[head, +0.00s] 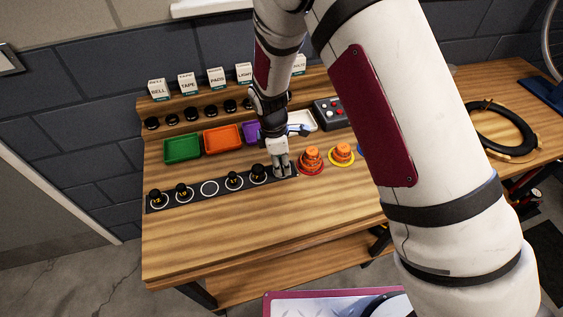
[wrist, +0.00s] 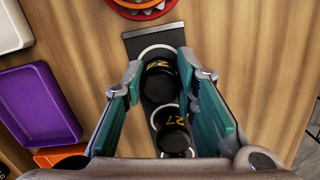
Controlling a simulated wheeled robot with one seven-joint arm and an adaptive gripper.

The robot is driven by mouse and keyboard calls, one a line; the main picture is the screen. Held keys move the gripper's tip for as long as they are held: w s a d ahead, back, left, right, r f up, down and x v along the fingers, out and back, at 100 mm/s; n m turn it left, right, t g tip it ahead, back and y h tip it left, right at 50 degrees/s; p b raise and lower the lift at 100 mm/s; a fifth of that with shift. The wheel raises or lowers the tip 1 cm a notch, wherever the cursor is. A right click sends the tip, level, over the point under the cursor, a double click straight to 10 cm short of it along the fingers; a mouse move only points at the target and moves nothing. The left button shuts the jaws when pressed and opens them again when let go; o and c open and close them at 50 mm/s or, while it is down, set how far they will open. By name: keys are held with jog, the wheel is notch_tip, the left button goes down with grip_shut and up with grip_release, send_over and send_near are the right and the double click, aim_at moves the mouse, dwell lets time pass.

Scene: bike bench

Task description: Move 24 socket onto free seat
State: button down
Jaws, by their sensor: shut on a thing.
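The black 24 socket (wrist: 160,82) is between the two teal finger pads of my gripper (wrist: 162,72) in the wrist view; its yellow mark is partly legible. My gripper (head: 281,170) is shut on it at the right end of the dark socket strip (head: 220,191). A white ring shows around the socket's far side; I cannot tell whether it rests there or is slightly raised. The socket marked 27 (wrist: 174,132) stands beside it, nearer the palm. The free seat (head: 209,188) is an empty white ring in the middle of the strip, with black sockets on both sides.
Green (head: 182,149), orange (head: 222,138) and purple (wrist: 38,105) trays lie behind the strip. Stacked orange pieces (head: 311,160) stand just right of it. Small labelled boxes (head: 187,84) line the back shelf. The bench front (head: 260,225) is clear.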

jog(key=shift+f, duration=0.1)
jog(key=c, duration=1.3)
grip_release()
